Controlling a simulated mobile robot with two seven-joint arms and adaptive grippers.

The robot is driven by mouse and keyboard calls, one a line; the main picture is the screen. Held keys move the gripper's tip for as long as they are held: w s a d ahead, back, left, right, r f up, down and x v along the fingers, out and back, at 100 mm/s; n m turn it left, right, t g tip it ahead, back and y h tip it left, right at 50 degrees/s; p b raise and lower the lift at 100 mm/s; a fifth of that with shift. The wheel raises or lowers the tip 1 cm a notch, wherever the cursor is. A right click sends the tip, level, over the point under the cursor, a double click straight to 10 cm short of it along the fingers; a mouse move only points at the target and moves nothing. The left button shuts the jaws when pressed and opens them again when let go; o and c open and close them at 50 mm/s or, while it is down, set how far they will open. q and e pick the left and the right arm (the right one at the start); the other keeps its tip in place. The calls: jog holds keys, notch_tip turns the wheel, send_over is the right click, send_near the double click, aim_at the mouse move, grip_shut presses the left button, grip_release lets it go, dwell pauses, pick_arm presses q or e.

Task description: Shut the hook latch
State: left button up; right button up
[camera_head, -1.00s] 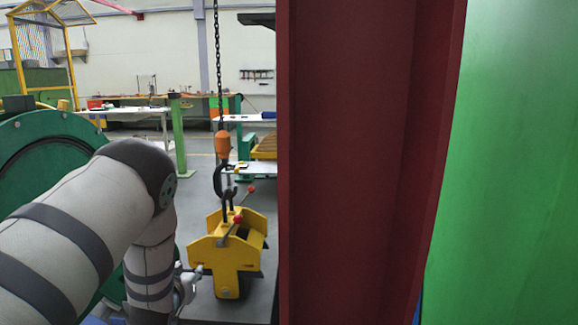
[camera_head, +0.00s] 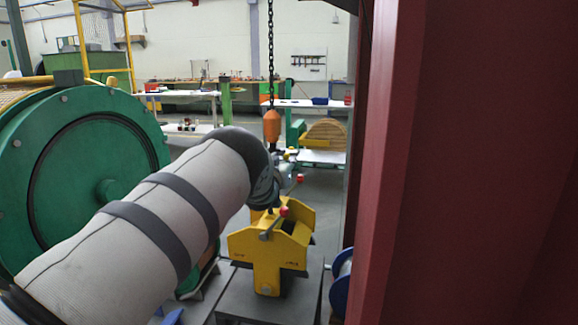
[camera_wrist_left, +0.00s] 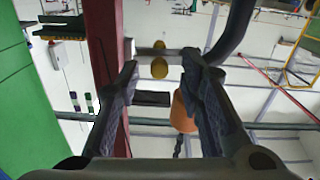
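The orange hook block (camera_head: 271,126) hangs on a chain above the yellow lifting clamp (camera_head: 268,243). My left forearm and wrist cover most of the hook below it. My left gripper (camera_head: 287,160) is beside the hook, small and partly hidden by my wrist. In the left wrist view my left gripper (camera_wrist_left: 161,62) has its fingers apart. The orange block (camera_wrist_left: 183,112) shows there behind the right finger, and a dark curved piece, apparently the hook (camera_wrist_left: 238,28), is at the top. A grey bar with yellow round parts (camera_wrist_left: 159,69) lies across the fingertips; I cannot tell if it is the latch or touched.
A dark red post (camera_head: 385,170) fills the right side close by. A large green reel (camera_head: 80,170) stands at left. A blue spool (camera_head: 341,285) is low beside the post. Tables (camera_head: 185,95) stand farther back.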

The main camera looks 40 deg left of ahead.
pick_arm(q)
jog(key=shift+w+a, duration=0.25)
jog(key=shift+w, duration=0.3)
jog(key=shift+r, duration=0.15)
pick_arm(e)
jog(key=shift+s+f, duration=0.2)
jog(key=shift+f, duration=0.05)
pick_arm(q)
jog(key=shift+c, duration=0.6)
grip_shut()
